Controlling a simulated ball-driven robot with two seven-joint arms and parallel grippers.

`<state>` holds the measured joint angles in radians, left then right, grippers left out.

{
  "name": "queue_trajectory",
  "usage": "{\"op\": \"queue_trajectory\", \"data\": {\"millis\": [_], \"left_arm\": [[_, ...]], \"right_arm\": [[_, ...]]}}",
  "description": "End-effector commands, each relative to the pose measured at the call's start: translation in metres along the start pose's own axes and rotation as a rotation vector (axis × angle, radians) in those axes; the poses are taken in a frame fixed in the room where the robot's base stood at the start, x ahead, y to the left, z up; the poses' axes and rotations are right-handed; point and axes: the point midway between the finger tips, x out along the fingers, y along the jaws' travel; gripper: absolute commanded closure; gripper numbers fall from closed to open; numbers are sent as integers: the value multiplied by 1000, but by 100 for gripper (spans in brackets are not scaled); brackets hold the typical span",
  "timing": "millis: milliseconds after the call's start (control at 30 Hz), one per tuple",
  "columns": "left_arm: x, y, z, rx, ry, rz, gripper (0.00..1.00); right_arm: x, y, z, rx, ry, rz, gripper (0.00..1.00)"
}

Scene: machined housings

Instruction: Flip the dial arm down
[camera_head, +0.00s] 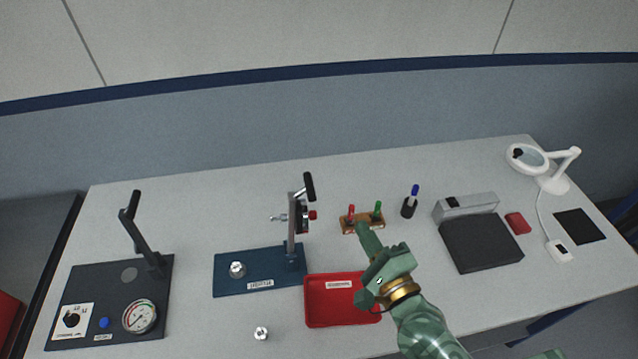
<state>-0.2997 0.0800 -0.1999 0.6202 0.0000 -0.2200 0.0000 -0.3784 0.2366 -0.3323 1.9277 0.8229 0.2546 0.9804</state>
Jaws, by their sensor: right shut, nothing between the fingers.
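A blue fixture (228,283) stands at the middle of the table. Its upright post (292,235) carries a dark dial part with a red end (313,215), and a black-handled arm (309,187) sticks up above it. A silver machined part (237,269) sits on the blue base. My right gripper (364,232) is shut and empty, to the right of the post and apart from it, in front of the wooden block. The dial's face cannot be made out. My left gripper is not in view.
A red tray (318,311) lies below my right gripper. A wooden block (346,227) holds red and green tools. A dark press base with a lever (140,235) and gauge (140,316) is at left. A loose silver part (261,333) lies in front. A grey case (480,243) and magnifier lamp (528,158) are right.

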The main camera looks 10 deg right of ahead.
Motion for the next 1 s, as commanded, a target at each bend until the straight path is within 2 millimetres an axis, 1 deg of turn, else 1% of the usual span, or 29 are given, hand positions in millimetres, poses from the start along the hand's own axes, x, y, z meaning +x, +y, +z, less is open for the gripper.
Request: {"op": "queue_trajectory", "data": {"millis": [267,367,467,567,800,867,1000], "left_arm": [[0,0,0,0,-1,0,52],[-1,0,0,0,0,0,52],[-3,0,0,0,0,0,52],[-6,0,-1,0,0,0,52],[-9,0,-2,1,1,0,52],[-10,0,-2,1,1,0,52],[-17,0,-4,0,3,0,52]], "right_arm": [[0,0,0,0,0,0,100],[6,0,0,-1,0,-1,100],[18,-1,0,0,1,-3,100],[36,-2,0,-1,1,-3,100],[89,-1,0,0,0,-3,100],[100,-1,0,0,0,-2,100],[106,-2,22,3,0,1,100]]}}
